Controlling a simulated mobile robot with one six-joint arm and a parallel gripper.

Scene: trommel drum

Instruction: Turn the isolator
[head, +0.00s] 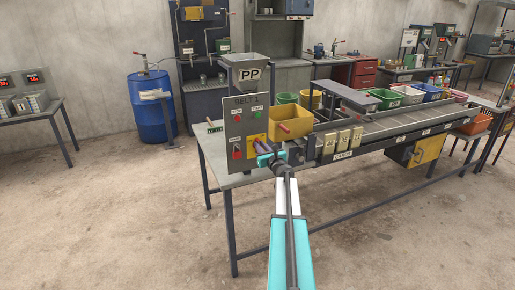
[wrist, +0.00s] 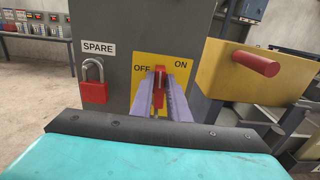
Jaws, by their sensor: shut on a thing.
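The isolator is a red handle (wrist: 159,88) on a yellow plate (wrist: 182,66) marked OFF on the left and ON on the right. The plate is on the lower right of the grey BELT 1 panel (head: 246,112), where it also shows in the head view (head: 250,140). In the wrist view the handle stands roughly upright between the two labels. My gripper (wrist: 160,84) has its two lilac fingers on either side of the handle and is shut on it. The fingers hide part of the handle and the plate's lower middle. In the head view my arm covers the handle.
A red padlock (wrist: 93,92) hangs under the SPARE label, left of the plate. A yellow bin (wrist: 226,73) with a red handle (wrist: 256,62) juts out close to the right of the panel. The panel stands on a grey bench (head: 222,178) beside a conveyor (head: 400,122). Open floor lies left.

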